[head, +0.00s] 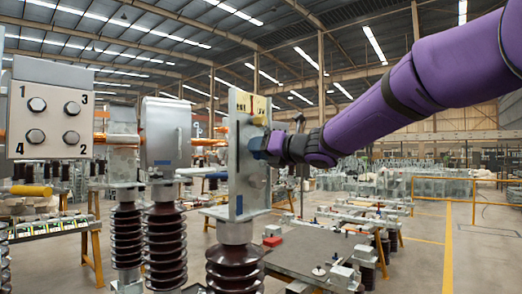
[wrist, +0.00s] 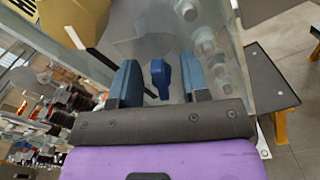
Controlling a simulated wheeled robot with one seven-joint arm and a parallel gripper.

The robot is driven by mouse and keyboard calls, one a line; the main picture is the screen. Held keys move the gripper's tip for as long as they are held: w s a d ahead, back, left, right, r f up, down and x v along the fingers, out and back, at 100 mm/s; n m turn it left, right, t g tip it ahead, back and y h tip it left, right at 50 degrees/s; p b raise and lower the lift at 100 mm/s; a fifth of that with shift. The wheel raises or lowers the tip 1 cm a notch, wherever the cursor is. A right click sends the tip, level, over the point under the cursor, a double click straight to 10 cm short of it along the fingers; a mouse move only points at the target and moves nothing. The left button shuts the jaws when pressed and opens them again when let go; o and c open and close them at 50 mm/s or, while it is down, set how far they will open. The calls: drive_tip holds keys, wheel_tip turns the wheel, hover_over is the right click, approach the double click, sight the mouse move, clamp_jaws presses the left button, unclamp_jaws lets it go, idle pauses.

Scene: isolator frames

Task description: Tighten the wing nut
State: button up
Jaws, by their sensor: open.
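The wing nut (wrist: 160,78) is blue and stands out from a grey metal plate (wrist: 145,50) in the wrist view. My gripper (wrist: 160,82) is open, with one blue finger on each side of the nut. Gaps show between the nut and both fingers. In the head view my gripper (head: 262,146) is at the upright plate (head: 240,187) on top of a brown ribbed insulator (head: 235,270). I cannot tell the nut apart from the blue fingers there.
Several bolt heads (wrist: 205,45) line the plate beside my right finger. A yellow label (head: 250,104) is at the plate's top. To the left stand another insulator (head: 165,245) with a metal housing (head: 165,130) and a box with numbered bolts (head: 55,120). A low worktable (head: 320,262) is below right.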

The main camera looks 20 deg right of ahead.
clamp_jaws()
